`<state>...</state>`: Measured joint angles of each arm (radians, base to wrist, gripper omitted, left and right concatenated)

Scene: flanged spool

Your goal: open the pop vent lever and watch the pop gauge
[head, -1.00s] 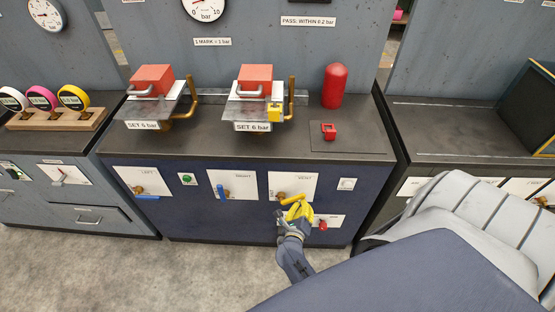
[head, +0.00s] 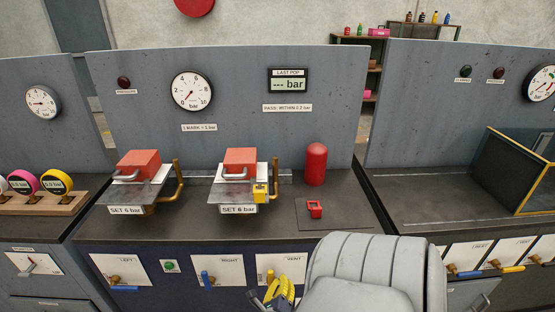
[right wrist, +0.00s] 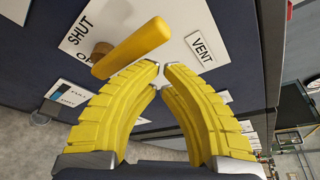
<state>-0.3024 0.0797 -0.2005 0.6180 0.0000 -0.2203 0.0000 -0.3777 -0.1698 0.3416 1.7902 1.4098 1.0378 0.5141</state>
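The yellow vent lever (right wrist: 135,48) sits on the white VENT panel (head: 292,265) on the bench front. In the right wrist view it slants across the panel, with SHUT lettering near its pivot. My right gripper (head: 281,290) is in front of this panel, low in the head view. In the right wrist view its yellow fingers (right wrist: 160,68) curve together, tips almost meeting with nothing between. The lever lies just beyond the tips, apart from them. The round bar gauge (head: 191,91) is on the backboard; its needle is too small to read surely. My left gripper is out of view.
Two red-topped valves (head: 138,163) (head: 241,161) marked SET 6 bar stand on the bench. A red cylinder (head: 316,164) and small red block (head: 315,209) are to their right. LEFT and RIGHT levers have blue handles (head: 207,278).

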